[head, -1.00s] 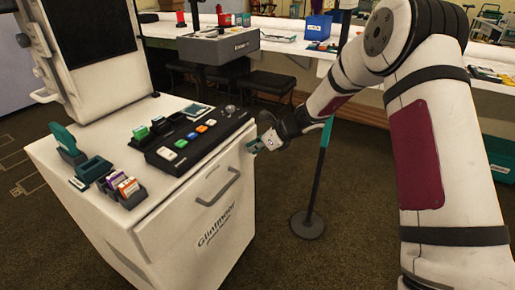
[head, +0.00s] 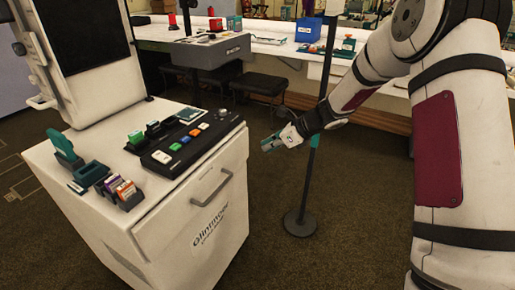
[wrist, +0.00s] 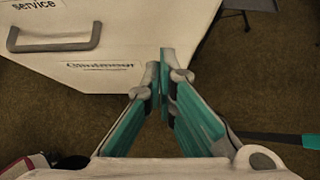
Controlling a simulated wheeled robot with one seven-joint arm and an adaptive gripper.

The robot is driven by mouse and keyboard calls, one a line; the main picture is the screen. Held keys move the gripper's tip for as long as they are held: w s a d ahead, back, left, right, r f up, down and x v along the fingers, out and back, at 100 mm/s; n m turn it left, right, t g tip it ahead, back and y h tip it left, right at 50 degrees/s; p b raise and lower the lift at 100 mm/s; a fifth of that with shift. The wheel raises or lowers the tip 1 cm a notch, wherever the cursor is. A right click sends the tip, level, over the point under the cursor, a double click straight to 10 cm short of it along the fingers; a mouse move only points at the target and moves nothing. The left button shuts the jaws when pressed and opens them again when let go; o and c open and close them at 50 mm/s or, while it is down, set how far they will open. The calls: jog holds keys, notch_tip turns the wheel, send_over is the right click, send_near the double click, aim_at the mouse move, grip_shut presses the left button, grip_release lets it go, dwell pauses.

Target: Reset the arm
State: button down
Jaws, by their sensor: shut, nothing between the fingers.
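My gripper (head: 268,146) is shut and empty in the head view, in the air to the right of the white cabinet (head: 160,220). A gap of floor shows between its fingertips and the cabinet's right edge in that view. In the wrist view my gripper (wrist: 163,58) has its teal fingers together at the tips, with nothing between them. The cabinet (wrist: 120,75) lies beyond the fingertips there, showing its dark drawer handle (wrist: 50,38) and lettering.
A black button panel (head: 195,140) and card holders (head: 120,190) sit on the cabinet top. A teal-and-black post (head: 312,170) on a round base (head: 300,223) stands near my gripper. A long white counter (head: 270,50) runs behind, with stools (head: 262,83) below.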

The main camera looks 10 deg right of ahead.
jog(key=s+a+r+n+g+h, duration=0.1)
jog(key=s+r+n+g, duration=0.1)
jog(key=s+r+n, duration=0.8)
jog(key=s+a+r+n+g+h, duration=0.15)
jog(key=s+r+n, duration=0.25)
jog(key=s+r, duration=0.75)
jog(key=s+d+f+n+g+h, duration=0.1)
jog(key=s+d+n+h, duration=0.2)
jog(key=s, duration=0.7)
jog(key=s+d+f+n, duration=0.2)
jog(key=s+d+n, duration=0.15)
jog(key=s, duration=0.55)
jog(key=s+d+f+n+g+h, duration=0.1)
jog(key=s+d+n+h, duration=0.3)
jog(key=s, duration=0.6)
notch_tip(320, 180, up, 22)
jog(key=a+t+y+p, duration=0.1)
jog(key=t+p, duration=0.3)
jog(key=p, duration=1.7)
jog(key=shift+a+r+n+y, duration=0.2)
jog(key=shift+n+y, duration=0.15)
jog(key=shift+y, duration=0.1)
